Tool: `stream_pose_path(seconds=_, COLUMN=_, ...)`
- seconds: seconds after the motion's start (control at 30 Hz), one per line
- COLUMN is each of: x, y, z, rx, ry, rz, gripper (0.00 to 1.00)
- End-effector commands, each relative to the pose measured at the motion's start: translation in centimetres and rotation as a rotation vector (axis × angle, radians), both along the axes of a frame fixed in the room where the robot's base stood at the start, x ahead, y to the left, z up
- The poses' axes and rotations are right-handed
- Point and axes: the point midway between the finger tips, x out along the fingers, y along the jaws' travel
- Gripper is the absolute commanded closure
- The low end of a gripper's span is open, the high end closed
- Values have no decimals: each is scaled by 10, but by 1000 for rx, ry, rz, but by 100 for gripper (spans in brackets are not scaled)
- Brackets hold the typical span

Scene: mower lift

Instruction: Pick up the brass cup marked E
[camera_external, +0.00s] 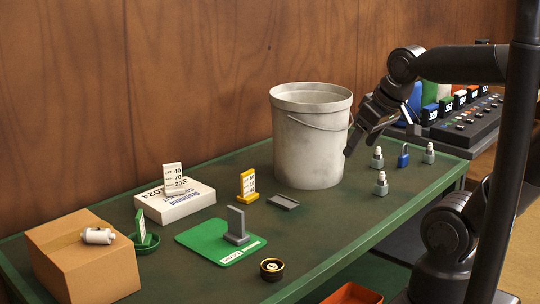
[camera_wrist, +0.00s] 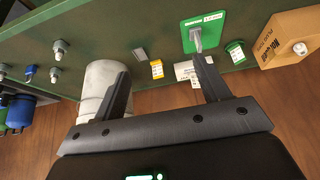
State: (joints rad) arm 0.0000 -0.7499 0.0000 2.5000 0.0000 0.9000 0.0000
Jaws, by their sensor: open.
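A small round brass-and-black cup (camera_external: 272,269) stands near the front edge of the green table, just in front of the green mat (camera_external: 203,245). A pale mark shows on it, but the letter is too small to read. I cannot make out this cup in the wrist view. My gripper (camera_external: 352,146) is high beside the right side of the grey bucket, well behind and to the right of the cup. In the wrist view my gripper (camera_wrist: 164,72) has its two fingers spread, with nothing held between them.
The tall bucket (camera_external: 312,135) stands between my gripper and the table's left half. A grey upright piece (camera_external: 236,225) stands on the mat. A yellow sign (camera_external: 247,185), white box (camera_external: 175,206) and cardboard box (camera_external: 85,262) lie farther left. Weights and a blue padlock (camera_external: 403,155) stand right.

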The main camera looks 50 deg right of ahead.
Motion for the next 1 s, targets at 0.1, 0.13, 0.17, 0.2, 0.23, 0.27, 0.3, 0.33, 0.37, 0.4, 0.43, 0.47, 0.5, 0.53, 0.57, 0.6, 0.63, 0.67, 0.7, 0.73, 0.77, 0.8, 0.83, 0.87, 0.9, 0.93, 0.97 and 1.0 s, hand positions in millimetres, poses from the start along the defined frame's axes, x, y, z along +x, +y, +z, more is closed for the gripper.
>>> stream_pose_path(seconds=0.1, x=0, y=0, z=0, rx=0, ry=0, rz=0, gripper=28)
stream_pose_path(seconds=0.13, x=0, y=0, z=0, rx=0, ry=0, rz=0, gripper=28)
stream_pose_path(seconds=0.17, x=0, y=0, z=0, rx=0, ry=0, rz=0, gripper=28)
stream_pose_path(seconds=0.2, x=0, y=0, z=0, rx=0, ry=0, rz=0, gripper=28)
stream_pose_path(seconds=0.23, x=0, y=0, z=0, rx=0, ry=1, rz=1, gripper=28)
stream_pose_path(seconds=0.27, x=0, y=0, z=-1, rx=-2, ry=3, rz=4, gripper=28)
stream_pose_path(seconds=0.3, x=1, y=1, z=-3, rx=-8, ry=12, rz=13, gripper=28)
stream_pose_path(seconds=0.33, x=2, y=2, z=-5, rx=-15, ry=21, rz=23, gripper=28)
stream_pose_path(seconds=0.37, x=3, y=3, z=-8, rx=-25, ry=35, rz=36, gripper=28)
stream_pose_path(seconds=0.4, x=4, y=4, z=-13, rx=-44, ry=58, rz=61, gripper=28)
stream_pose_path(seconds=0.43, x=6, y=6, z=-18, rx=-62, ry=80, rz=85, gripper=28)
stream_pose_path(seconds=0.47, x=7, y=8, z=-23, rx=-84, ry=104, rz=113, gripper=28)
stream_pose_path(seconds=0.5, x=9, y=11, z=-32, rx=-118, ry=141, rz=155, gripper=28)
stream_pose_path(seconds=0.53, x=11, y=13, z=-38, rx=-147, ry=170, rz=189, gripper=28)
stream_pose_path(seconds=0.57, x=12, y=16, z=-45, rx=-177, ry=198, rz=225, gripper=28)
stream_pose_path(seconds=0.6, x=15, y=19, z=-54, rx=-220, ry=235, rz=276, gripper=28)
stream_pose_path(seconds=0.63, x=16, y=21, z=-61, rx=-253, ry=263, rz=313, gripper=28)
stream_pose_path(seconds=0.67, x=17, y=24, z=-67, rx=-285, ry=289, rz=351, gripper=28)
stream_pose_path(seconds=0.7, x=19, y=27, z=-75, rx=-332, ry=323, rz=401, gripper=28)
stream_pose_path(seconds=0.73, x=20, y=30, z=-81, rx=-366, ry=347, rz=439, gripper=28)
stream_pose_path(seconds=0.77, x=22, y=33, z=-87, rx=-401, ry=369, rz=478, gripper=28)
stream_pose_path(seconds=0.8, x=23, y=36, z=-95, rx=-450, ry=399, rz=531, gripper=28)
stream_pose_path(seconds=0.83, x=24, y=39, z=-100, rx=-487, ry=421, rz=571, gripper=28)
stream_pose_path(seconds=0.87, x=25, y=42, z=-106, rx=-525, ry=442, rz=610, gripper=28)
stream_pose_path(seconds=0.9, x=27, y=46, z=-113, rx=-577, ry=468, rz=664, gripper=28)
stream_pose_path(seconds=0.93, x=28, y=50, z=-118, rx=-616, ry=485, rz=704, gripper=28)
stream_pose_path(seconds=0.97, x=29, y=53, z=-123, rx=-656, ry=503, rz=744, gripper=28)
stream_pose_path(seconds=1.0, x=31, y=58, z=-130, rx=-710, ry=525, rz=797, gripper=28)
